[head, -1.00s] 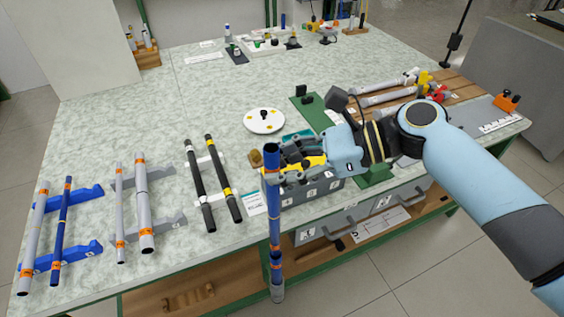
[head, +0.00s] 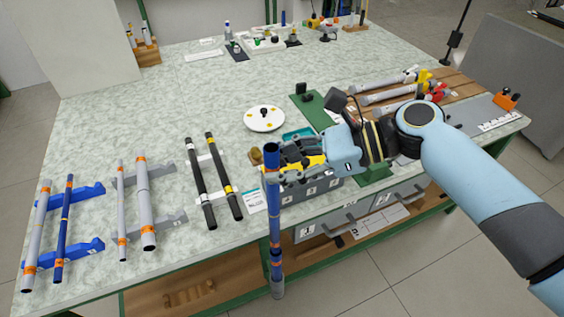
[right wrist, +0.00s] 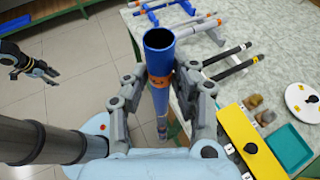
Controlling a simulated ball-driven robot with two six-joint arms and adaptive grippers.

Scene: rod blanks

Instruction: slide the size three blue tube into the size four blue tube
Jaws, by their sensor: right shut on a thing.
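My right gripper (head: 274,177) is shut on a wide blue tube (head: 273,215), held upright in front of the table's front edge. In the right wrist view the blue tube (right wrist: 160,58) has an open, hollow top and an orange band, with a finger on each side. Near its lower end are an orange band and dark rings, with a grey end (head: 278,288) below; I cannot tell how these parts join. A thinner blue tube (head: 64,225) with orange bands lies on the blue rack at the left. Size marks are too small to read. My left gripper (right wrist: 38,70) appears open and empty.
A grey tube (head: 37,235) shares the blue rack (head: 90,190). Grey tubes (head: 143,205) and black rods (head: 202,180) lie on racks nearby. A grey bin with a yellow top (head: 312,188) stands behind the held tube. The table's middle (head: 200,105) is clear.

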